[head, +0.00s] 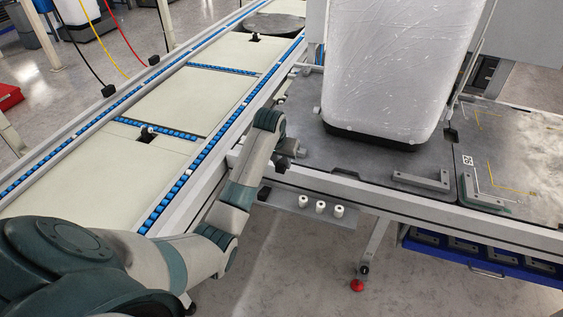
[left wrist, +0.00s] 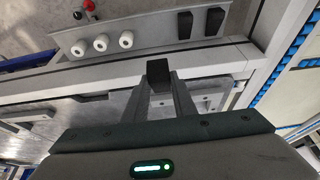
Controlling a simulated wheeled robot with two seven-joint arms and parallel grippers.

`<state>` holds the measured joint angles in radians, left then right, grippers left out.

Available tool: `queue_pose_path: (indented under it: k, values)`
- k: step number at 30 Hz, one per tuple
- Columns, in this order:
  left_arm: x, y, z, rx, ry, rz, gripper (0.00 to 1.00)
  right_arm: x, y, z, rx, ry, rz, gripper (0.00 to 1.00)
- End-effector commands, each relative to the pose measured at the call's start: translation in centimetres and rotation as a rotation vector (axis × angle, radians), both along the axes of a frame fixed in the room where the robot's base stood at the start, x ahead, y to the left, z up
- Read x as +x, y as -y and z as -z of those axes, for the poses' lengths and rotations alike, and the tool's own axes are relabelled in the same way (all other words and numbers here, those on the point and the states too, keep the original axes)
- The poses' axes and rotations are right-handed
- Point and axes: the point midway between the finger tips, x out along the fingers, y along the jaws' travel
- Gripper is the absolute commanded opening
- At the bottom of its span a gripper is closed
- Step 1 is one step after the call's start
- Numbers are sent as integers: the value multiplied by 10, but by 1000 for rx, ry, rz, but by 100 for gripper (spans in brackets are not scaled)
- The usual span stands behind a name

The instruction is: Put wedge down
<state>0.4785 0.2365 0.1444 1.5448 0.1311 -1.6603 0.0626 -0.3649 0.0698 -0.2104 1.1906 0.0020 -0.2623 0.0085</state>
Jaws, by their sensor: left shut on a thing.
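My left gripper (head: 288,153) is at the near left edge of the grey work table, beside the conveyor. In the left wrist view its fingers (left wrist: 158,88) are closed together on a small black wedge (left wrist: 157,69) at their tips. The held wedge appears over the table's edge rail; whether it touches anything I cannot tell. Two more black wedges (left wrist: 199,22) stand on the small grey shelf off the table's edge. In the head view the arm hides most of the gripper and the held wedge. My right gripper is not in view.
The grey shelf (head: 285,203) also holds three white rollers (head: 320,207). A large wrapped white block (head: 395,65) stands on the table (head: 305,145). Grey brackets (head: 421,180) lie near its front edge. The conveyor (head: 175,100) with pale plates runs along the left.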

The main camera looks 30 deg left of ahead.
Motion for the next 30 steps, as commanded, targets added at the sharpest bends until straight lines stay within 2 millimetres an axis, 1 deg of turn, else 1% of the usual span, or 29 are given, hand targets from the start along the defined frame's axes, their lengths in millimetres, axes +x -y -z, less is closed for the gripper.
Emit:
queue_pose_path:
  k: [5, 8, 11, 14, 17, 19, 20, 21, 23, 24, 26, 27, 29, 30]
  values:
    - [2, 1, -4, 1, 1, 1, 2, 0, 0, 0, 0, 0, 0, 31]
    - [8, 5, -15, 2, 3, 5, 2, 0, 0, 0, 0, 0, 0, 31]
    - [18, 14, -34, 4, 5, 12, 2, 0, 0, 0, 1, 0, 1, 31]
    - [30, 29, -64, 7, 8, 24, 2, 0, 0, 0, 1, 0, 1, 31]
    - [42, 51, -102, 8, 9, 45, 2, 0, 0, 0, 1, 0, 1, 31]
    - [48, 72, -130, 8, 9, 66, 2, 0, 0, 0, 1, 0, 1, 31]
    - [49, 82, -143, 9, 9, 76, 2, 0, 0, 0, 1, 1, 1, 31]
    - [49, 96, -159, 11, 9, 93, 2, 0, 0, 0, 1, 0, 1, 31]
    - [46, 118, -180, 11, 8, 118, 2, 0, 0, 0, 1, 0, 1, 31]
    - [42, 133, -193, 9, 7, 135, 2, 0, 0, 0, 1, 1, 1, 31]
    - [33, 154, -209, 11, 8, 163, 2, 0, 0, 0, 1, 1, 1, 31]
    - [24, 168, -217, 11, 7, 181, 2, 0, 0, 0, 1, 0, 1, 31]
    - [8, 187, -225, 12, 5, 208, 2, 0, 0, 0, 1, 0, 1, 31]
    - [-6, 198, -228, 13, 4, 225, 2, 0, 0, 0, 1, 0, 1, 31]
